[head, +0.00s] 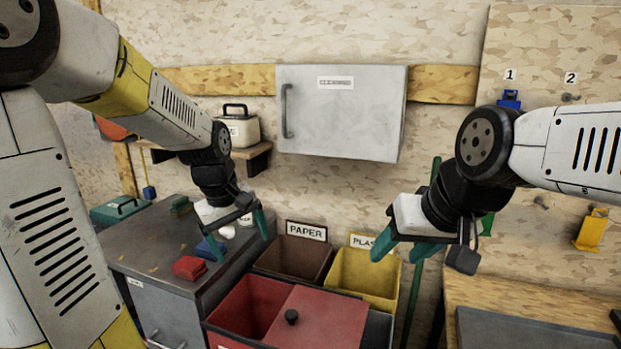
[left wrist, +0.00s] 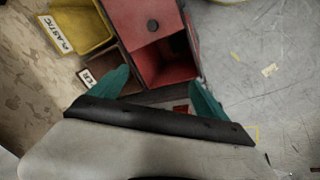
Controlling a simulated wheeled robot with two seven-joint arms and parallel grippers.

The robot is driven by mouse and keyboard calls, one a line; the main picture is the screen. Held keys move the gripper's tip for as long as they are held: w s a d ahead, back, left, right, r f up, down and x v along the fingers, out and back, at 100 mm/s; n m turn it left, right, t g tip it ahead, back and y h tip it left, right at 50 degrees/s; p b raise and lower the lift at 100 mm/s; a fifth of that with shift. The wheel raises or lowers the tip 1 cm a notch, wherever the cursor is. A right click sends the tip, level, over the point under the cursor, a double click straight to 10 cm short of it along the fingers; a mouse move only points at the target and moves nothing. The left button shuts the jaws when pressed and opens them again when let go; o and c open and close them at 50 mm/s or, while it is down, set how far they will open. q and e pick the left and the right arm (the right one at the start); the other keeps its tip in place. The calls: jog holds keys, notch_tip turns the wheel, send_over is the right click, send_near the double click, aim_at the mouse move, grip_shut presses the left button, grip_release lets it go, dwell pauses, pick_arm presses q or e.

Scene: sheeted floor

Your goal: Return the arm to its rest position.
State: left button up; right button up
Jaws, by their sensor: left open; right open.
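My left gripper (head: 240,240) hangs in the air in front of the grey cabinet's right edge, its teal fingers spread with nothing between them. In the left wrist view its open fingers (left wrist: 160,95) show above the floor and bins. My right gripper (head: 402,250) hangs with its teal fingers apart and empty, in front of the wall right of the yellow bin. Both arms are raised and bent.
A red bin (head: 237,312) with a partly covering lid (head: 320,318), a brown PAPER bin (head: 290,260) and a yellow bin (head: 366,277) stand below. A wooden workbench (head: 540,295) is at right.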

pick_arm(q)
jog(key=s+r+m+t, duration=0.1)
jog(key=s+r+m, duration=0.2)
jog(key=s, duration=0.4)
jog(key=s+d+r+m+t, duration=0.1)
jog(key=s+r+m, duration=0.3)
jog(key=s, duration=0.4)
jog(key=shift+r+t+h, duration=0.4)
jog(key=shift+r+t, duration=0.05)
jog(key=shift+t, duration=0.15)
dwell(0.3)
